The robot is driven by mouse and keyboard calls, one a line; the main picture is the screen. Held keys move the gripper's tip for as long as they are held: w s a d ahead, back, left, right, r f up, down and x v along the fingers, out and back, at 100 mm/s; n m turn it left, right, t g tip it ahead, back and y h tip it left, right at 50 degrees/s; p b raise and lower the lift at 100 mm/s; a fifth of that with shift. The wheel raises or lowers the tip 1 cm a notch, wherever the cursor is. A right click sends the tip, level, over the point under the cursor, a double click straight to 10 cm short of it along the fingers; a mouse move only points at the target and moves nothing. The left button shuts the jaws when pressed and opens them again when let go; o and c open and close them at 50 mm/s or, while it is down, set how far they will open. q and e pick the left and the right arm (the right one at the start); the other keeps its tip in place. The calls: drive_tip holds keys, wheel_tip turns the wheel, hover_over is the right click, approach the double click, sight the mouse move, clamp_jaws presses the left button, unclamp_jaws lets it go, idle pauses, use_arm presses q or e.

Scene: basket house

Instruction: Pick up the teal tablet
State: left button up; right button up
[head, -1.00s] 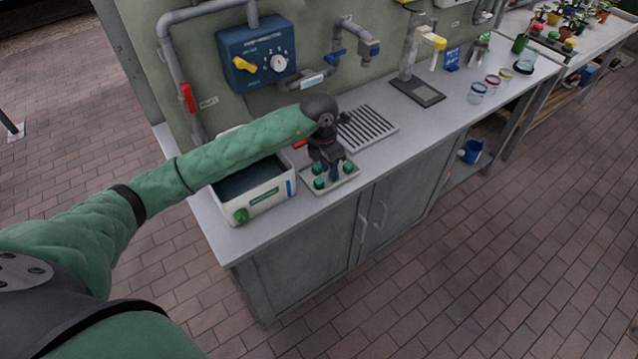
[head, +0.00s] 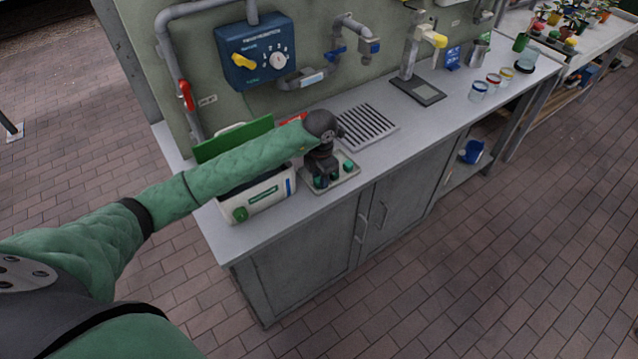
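Small teal tablets sit on a pale square tray (head: 343,183) on the grey bench. One teal tablet (head: 348,166) shows clear of my gripper at the tray's right side. Another teal tablet (head: 321,182) shows at the front left, right by the fingers. My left gripper (head: 324,178) points down over the tray's left part, its fingers low among the tablets. It hides part of the tray. I cannot tell whether its fingers are apart or closed on a tablet. My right gripper is not in view.
A white box (head: 262,201) with a green knob and a raised green panel (head: 235,138) stands left of the tray, partly behind my arm. A drain grille (head: 368,127) lies behind the tray. A blue control box (head: 256,58) hangs above. Several jars stand farther right.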

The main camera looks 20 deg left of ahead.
use_arm(q)
drive_tip(key=shift+f, duration=0.1)
drive_tip(key=c, duration=0.6)
